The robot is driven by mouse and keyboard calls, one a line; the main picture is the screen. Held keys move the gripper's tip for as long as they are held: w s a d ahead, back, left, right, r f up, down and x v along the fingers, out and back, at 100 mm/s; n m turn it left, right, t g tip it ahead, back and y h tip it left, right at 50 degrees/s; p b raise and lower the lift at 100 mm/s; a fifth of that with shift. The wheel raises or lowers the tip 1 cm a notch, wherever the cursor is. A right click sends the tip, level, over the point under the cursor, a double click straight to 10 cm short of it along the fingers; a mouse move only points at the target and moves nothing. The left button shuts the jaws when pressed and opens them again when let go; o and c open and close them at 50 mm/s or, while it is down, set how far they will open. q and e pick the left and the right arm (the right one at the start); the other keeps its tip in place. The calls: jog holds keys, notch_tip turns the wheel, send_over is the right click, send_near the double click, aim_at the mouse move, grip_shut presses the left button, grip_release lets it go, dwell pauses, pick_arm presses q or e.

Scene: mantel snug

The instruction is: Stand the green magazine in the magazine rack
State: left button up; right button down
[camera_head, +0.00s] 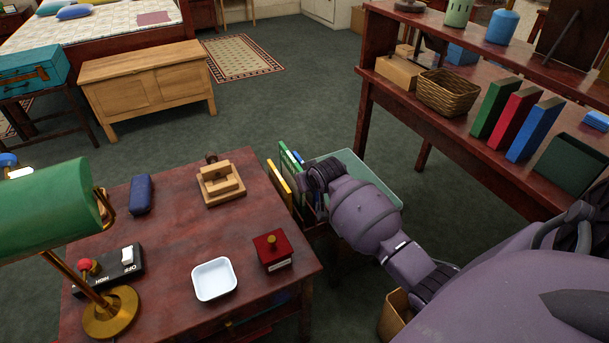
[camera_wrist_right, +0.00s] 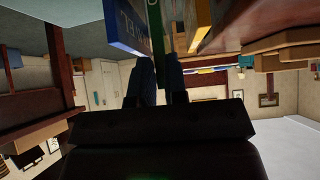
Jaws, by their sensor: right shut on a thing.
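The green magazine (camera_head: 290,162) stands roughly upright beside the desk's right edge. My right gripper (camera_head: 317,178) is at it, with its arm coming in from the right. In the right wrist view the gripper (camera_wrist_right: 162,82) is shut on the green magazine (camera_wrist_right: 179,28), between a blue magazine (camera_wrist_right: 126,24) and a yellow one (camera_wrist_right: 201,24). The yellow magazine (camera_head: 279,182) also shows in the head view. The magazine rack is mostly hidden behind my arm and the magazines; whether the green magazine rests on its floor, I cannot tell. My left gripper is out of view.
The dark red desk (camera_head: 170,250) holds a green lamp (camera_head: 45,212), a white dish (camera_head: 214,279), a red block (camera_head: 273,250) and a wooden stand (camera_head: 221,182). A pale green surface (camera_head: 375,178) lies behind my right arm. A shelf unit (camera_head: 445,125) stands at right.

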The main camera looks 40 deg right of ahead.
notch_tip(320, 180, down, 5)
jog(key=shift+f+b, duration=0.2)
jog(key=shift+b, duration=0.75)
jog(key=c, duration=1.1)
grip_release()
jog(key=shift+c, duration=0.2)
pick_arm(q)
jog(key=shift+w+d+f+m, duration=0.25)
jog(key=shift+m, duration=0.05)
